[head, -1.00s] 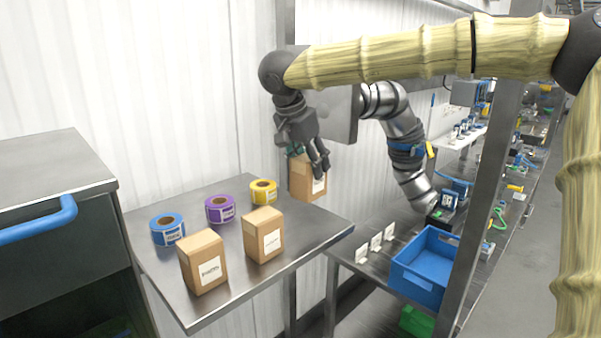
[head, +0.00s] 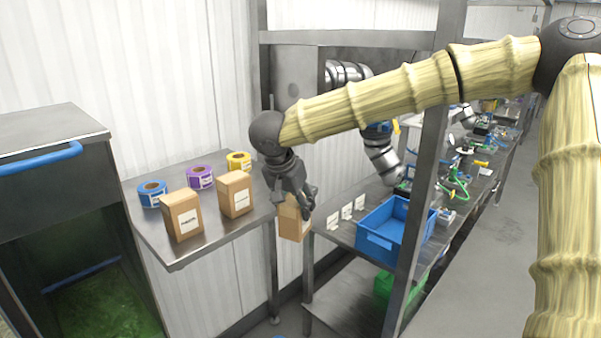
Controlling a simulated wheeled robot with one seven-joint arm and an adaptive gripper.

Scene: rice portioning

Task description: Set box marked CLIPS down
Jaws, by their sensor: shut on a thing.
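My gripper (head: 301,203) is shut on a brown cardboard box (head: 292,221) and holds it in the air just past the right edge of the steel table (head: 215,238). The fingers cover the upper part of this box, and its label cannot be read. Two similar boxes stand upright on the table, one at the front (head: 182,216) and one further right (head: 235,194). Each has a white label too small to read, so I cannot tell which box is marked CLIPS.
Blue (head: 152,193), purple (head: 201,177) and yellow (head: 238,161) tape rolls lie along the table's back. Right of the held box is a lower bench with white label cards (head: 346,211) and a blue bin (head: 395,230). A metal post (head: 424,180) stands before the bin.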

